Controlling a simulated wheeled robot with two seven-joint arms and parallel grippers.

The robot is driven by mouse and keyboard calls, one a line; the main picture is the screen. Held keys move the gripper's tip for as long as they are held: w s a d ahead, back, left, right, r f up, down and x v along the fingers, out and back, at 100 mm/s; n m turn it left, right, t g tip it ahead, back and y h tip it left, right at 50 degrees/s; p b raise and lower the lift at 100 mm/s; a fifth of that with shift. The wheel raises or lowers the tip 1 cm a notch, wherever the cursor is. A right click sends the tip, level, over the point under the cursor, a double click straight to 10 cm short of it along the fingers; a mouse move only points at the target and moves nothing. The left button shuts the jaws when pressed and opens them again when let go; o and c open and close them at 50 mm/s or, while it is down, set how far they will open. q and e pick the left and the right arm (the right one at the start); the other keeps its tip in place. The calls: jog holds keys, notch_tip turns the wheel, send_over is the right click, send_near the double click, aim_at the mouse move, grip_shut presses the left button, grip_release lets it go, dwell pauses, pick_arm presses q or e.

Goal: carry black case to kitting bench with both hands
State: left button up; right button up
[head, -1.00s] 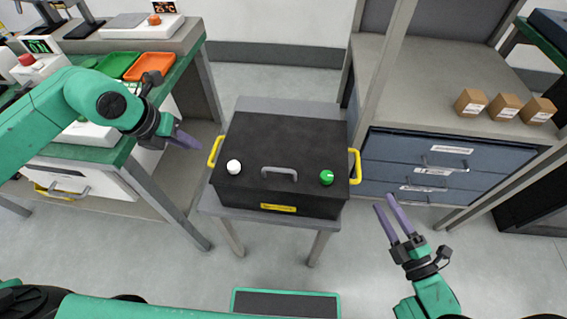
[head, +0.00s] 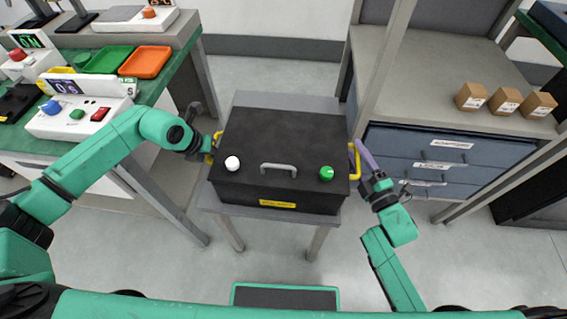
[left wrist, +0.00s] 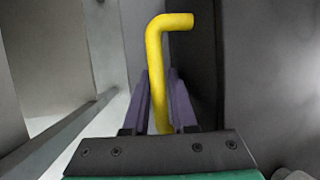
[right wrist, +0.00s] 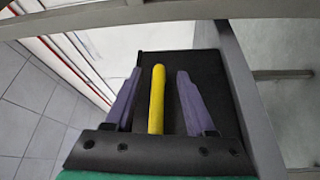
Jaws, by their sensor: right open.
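The black case (head: 283,147) sits level on a small grey table. It has a grey top handle (head: 278,168), a white knob, a green knob and a yellow handle on each side. My left gripper (left wrist: 158,100) is at the left yellow handle (left wrist: 155,60), its purple fingers close on either side of it; contact is unclear. In the head view my left wrist hides most of that gripper. My right gripper (right wrist: 155,95) is open, with the right yellow handle (right wrist: 157,105) between its fingers and gaps on both sides. It also shows in the head view (head: 362,158).
A green-topped bench (head: 160,85) with trays and devices stands on the left. A grey bench (head: 440,85) with blue drawers and several small cardboard boxes (head: 503,101) stands close on the right, its post near the case.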

pick_arm(q)
grip_shut()
pick_arm(e)
jog(key=c, duration=0.6)
grip_shut()
dwell(0.5)
pick_arm(q)
jog(key=shift+w+r, duration=0.1)
jog(key=shift+r, duration=0.05)
